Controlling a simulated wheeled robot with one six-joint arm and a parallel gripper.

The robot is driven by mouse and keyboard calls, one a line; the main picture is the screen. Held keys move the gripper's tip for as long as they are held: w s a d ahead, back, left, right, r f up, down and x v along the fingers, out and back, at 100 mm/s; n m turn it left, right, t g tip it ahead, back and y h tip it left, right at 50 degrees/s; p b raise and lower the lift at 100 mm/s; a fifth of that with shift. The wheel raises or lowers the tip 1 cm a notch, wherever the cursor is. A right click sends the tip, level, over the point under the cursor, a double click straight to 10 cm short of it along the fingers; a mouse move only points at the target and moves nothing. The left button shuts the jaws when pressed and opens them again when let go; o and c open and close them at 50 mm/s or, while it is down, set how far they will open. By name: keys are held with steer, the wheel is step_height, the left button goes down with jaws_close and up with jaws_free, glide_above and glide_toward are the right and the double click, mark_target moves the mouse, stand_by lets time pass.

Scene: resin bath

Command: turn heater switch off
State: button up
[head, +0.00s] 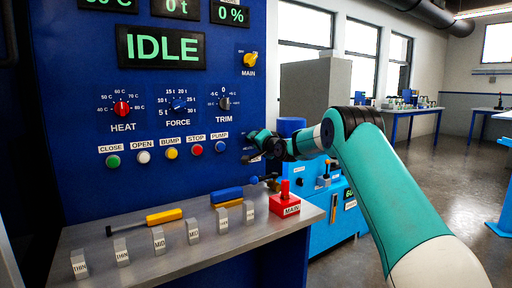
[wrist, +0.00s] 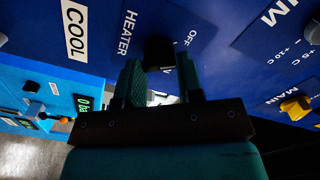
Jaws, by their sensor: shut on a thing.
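The heater switch is a black knob (wrist: 159,50) on the blue panel, between the words HEATER and OFF in the wrist view. My gripper (wrist: 160,68) has one finger on each side of the knob and is shut on it. The fingers hide parts of the knob's sides, and I cannot tell which way it points. In the head view, my gripper (head: 251,146) is at the panel's right edge, beside the PUMP button (head: 220,147), and largely covers the switch.
A yellow MAIN knob (head: 250,59) and the TRIM knob (head: 224,103) are above on the panel. A light blue machine (head: 340,215) stands to the right.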

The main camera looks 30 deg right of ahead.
steer(key=shift+f+n+b, duration=0.1)
steer(key=shift+n+b, duration=0.45)
steer(key=shift+n, duration=0.55)
steer(key=o, duration=0.9)
steer(key=shift+o, duration=0.2)
steer(key=shift+s, duration=0.1)
steer(key=s+b, duration=0.2)
steer(key=s, duration=1.5)
steer(key=shift+d, duration=0.3)
steer(key=shift+s+a, duration=0.1)
